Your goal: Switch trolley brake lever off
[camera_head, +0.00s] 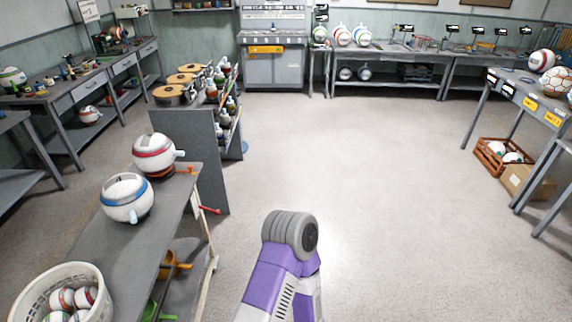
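A grey-topped stand (85,240), which may be the trolley, is at the lower left, with cream legs on its right side. A small red lever-like handle (209,210) sticks out to the right from its side, below the top. I cannot tell for sure whether it is the brake lever. A small orange part (187,170) sits at the top's far right corner. One of my arms, purple and grey, rises from the bottom centre, to the right of the stand and apart from the red handle. Neither gripper is in view.
On the stand are a red-banded ball-shaped pot (155,153), a blue-banded one (127,198) and a white basket (60,292) of balls. A grey shelf unit (185,135) stands behind it. A wooden crate (495,158) is at right. The middle floor (370,200) is clear.

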